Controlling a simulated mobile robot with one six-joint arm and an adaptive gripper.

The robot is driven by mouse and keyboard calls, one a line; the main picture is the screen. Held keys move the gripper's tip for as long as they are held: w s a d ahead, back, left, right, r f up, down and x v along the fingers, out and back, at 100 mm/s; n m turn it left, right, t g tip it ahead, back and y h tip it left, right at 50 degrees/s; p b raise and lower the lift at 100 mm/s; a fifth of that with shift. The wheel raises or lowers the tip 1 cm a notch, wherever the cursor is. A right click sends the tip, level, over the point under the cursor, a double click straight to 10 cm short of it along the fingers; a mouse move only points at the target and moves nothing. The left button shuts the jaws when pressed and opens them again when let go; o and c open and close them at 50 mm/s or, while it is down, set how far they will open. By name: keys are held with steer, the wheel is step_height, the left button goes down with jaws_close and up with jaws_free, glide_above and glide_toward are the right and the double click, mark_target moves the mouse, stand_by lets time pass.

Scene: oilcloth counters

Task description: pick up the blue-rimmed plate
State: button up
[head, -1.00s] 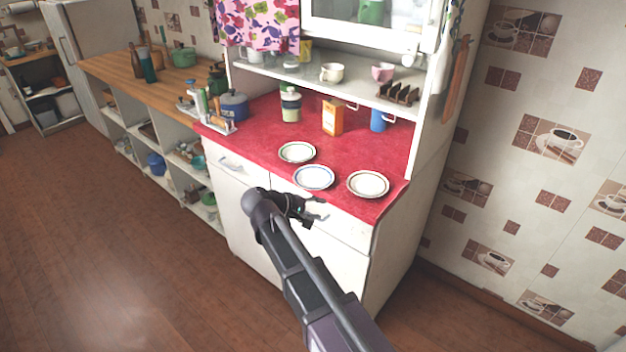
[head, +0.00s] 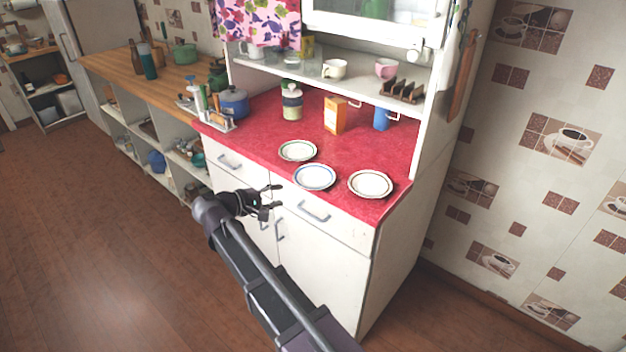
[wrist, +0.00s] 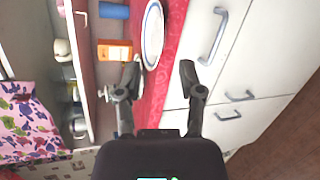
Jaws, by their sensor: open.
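The blue-rimmed plate (head: 315,177) lies flat near the front edge of the red counter, between two other plates.
A green-rimmed plate (head: 298,150) lies behind left and a brown-rimmed plate (head: 370,184) to the right. An orange box (head: 334,115), blue mug (head: 382,118), jar (head: 291,102) and blue pot (head: 233,103) stand farther back. A shelf (head: 330,82) overhangs the counter's rear.

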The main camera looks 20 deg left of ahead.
mark_target(314, 189)
steer(key=b+x, duration=0.2)
steer(key=x, duration=0.6)
steer(key=shift+d, duration=0.15)
steer(key=shift+w+f, duration=0.15)
steer(key=shift+w, duration=0.05)
steer(key=b+x, duration=0.1)
steer(key=x, duration=0.1)
steer(key=b+x, duration=0.1)
steer(key=x, duration=0.2)
steer(key=shift+f, duration=0.25)
steer(key=shift+c, duration=0.2)
jaws_close()
